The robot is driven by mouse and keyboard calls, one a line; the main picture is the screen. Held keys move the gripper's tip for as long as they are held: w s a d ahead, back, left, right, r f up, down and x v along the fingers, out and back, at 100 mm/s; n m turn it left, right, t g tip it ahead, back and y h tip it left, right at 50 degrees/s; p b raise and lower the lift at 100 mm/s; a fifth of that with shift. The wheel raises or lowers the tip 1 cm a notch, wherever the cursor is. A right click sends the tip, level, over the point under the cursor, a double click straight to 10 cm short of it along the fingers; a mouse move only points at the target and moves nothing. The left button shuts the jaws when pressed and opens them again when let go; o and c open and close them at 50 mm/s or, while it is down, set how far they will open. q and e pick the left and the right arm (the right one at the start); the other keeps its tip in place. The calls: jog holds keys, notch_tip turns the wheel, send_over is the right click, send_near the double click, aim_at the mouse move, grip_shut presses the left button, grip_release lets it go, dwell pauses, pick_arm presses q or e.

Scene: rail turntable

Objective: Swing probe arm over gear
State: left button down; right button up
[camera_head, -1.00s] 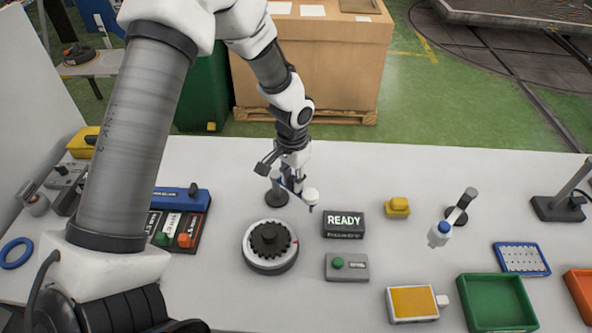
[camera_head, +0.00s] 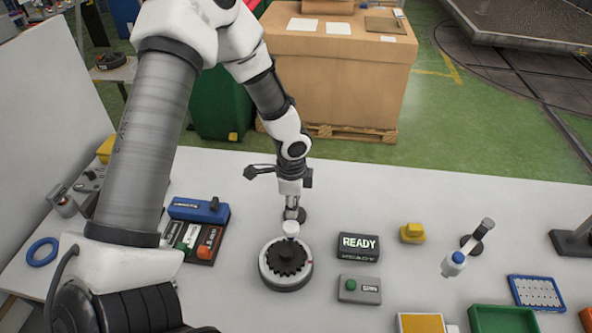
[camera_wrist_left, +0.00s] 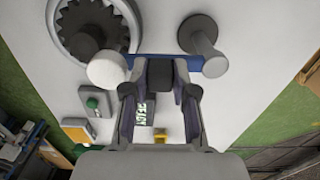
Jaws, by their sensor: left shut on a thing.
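The dark toothed gear (camera_head: 285,262) sits on a round grey turntable with a pale rim (camera_head: 268,281). It also shows at the top left of the left wrist view (camera_wrist_left: 84,38). The probe arm is a blue bar (camera_wrist_left: 213,66) running beside a round grey post (camera_wrist_left: 199,36) to a white rounded head (camera_wrist_left: 107,69). In the head view this white head (camera_head: 290,228) is at the back edge of the turntable. My left gripper (camera_head: 291,208) points down and is shut on the blue bar, between post and head; its fingers also show in the wrist view (camera_wrist_left: 160,75).
Right of the gear are a READY display (camera_head: 358,247) and a green-button box (camera_head: 359,289). A yellow block (camera_head: 412,233) and a post with a blue-capped white piece (camera_head: 456,262) stand farther right. A blue case (camera_head: 198,209) lies left.

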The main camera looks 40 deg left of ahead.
pick_arm(q)
jog(key=shift+s+a+f+m, duration=0.1)
jog(key=shift+s+f+m, duration=0.1)
jog(key=shift+s+m, duration=0.15)
dwell(0.3)
jog(key=c, duration=1.2)
grip_release()
jog(key=shift+w, duration=0.25)
jog(key=shift+r, duration=0.2)
notch_tip(320, 180, up, 12)
jog(key=shift+f, duration=0.25)
